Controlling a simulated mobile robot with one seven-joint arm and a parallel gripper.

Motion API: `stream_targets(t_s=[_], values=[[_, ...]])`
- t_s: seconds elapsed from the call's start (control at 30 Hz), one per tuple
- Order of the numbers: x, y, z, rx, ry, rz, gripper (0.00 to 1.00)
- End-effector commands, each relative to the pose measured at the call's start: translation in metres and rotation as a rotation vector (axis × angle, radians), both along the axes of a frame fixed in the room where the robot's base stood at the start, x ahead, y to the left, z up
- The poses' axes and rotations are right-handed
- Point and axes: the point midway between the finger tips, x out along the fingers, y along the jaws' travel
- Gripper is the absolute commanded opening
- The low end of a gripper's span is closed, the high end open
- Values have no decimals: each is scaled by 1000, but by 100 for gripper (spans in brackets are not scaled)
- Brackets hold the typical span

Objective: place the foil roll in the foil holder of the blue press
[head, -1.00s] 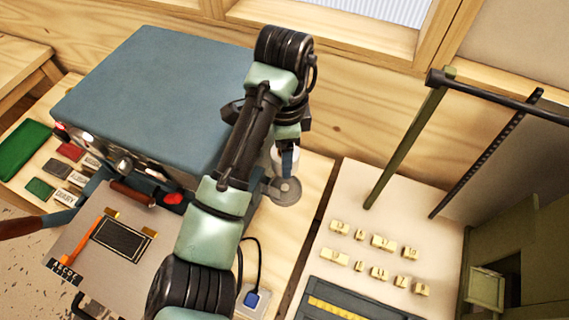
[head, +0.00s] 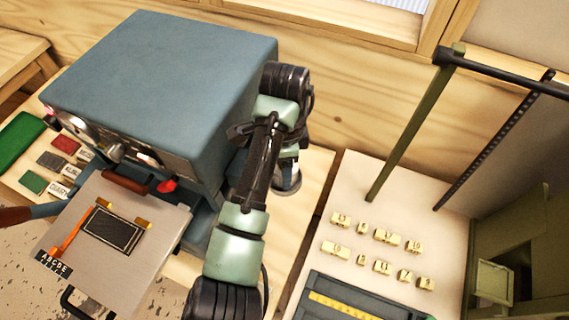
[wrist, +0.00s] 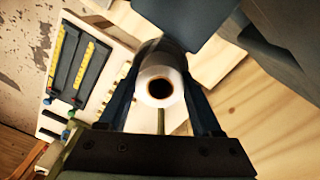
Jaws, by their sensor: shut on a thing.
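The blue press (head: 165,75) stands on the wooden bench at the left in the head view; part of its side probably shows at the upper right in the wrist view (wrist: 290,65). My gripper (wrist: 163,82) is shut on the foil roll (wrist: 159,89), a white roll with a dark core seen end-on between the fingers. In the head view my gripper (head: 290,140) is beside the press's right side, largely hidden by my arm. I cannot clearly identify the foil holder.
The press's flat plate (head: 165,222) carries a dark framed block. Coloured blocks and a green tray (head: 18,138) lie at the left. At the right, a pale bench holds several small number blocks (head: 388,236) and an upright post (head: 410,130). A wooden wall closes the back.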

Motion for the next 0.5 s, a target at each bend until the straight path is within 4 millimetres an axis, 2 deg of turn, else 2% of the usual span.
stream_targets(t_s=[0.07, 0.1, 0.23, 0.5], values=[[0, 0, -3, 0, 0, 1, 5], [0, 0, -3, 0, 1, 1, 71], [0, 0, -3, 0, 1, 0, 95], [0, 0, -2, 0, 0, 0, 96]])
